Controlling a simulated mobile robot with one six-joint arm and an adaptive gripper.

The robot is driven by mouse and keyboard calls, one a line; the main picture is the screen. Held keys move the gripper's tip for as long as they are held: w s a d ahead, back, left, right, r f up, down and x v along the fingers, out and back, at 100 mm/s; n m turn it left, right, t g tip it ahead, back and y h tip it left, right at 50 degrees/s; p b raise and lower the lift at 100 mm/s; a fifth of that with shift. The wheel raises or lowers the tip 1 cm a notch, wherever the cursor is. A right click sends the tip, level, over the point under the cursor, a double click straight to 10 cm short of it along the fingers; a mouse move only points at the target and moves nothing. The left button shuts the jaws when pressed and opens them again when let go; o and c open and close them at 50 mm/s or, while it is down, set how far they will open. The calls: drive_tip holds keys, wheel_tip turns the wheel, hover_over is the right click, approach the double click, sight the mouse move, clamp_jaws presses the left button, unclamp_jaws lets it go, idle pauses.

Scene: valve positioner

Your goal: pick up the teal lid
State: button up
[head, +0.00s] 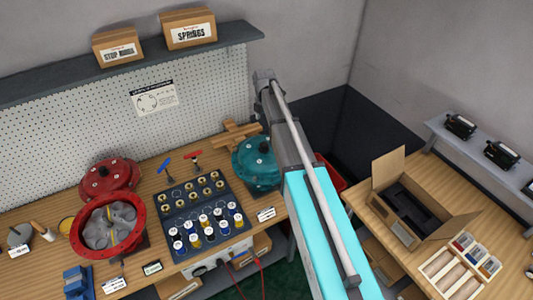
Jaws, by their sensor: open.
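The teal lid (254,152) is a round, domed piece with a flanged rim, at the back right of the wooden workbench. It appears to sit on a matching teal body; where one meets the other is hard to tell at this size. My arm crosses the picture just right of it and covers part of its right side. My gripper and its fingertips do not show.
A black tray (178,214) of brass and capped parts lies left of the teal piece. A red lid (110,176) and an open red housing (76,238) stand further left. A wooden stand (232,134) is behind. A second bench with an open cardboard box (388,168) is right.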

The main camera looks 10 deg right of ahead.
sight(264, 143)
wheel_tip(264, 143, down, 9)
drive_tip(key=b, duration=0.8)
drive_tip(key=shift+r+b, duration=0.2)
drive_tip(key=shift+b, duration=0.15)
drive_tip(key=shift+f, duration=0.1)
idle(0.3)
drive_tip(key=shift+w+a+f+b, duration=0.1)
drive_tip(key=shift+a+f+b, duration=0.05)
drive_tip(key=shift+f+b, duration=2.4)
drive_tip(key=shift+c, duration=0.3)
drive_tip(key=shift+r, duration=0.1)
clamp_jaws()
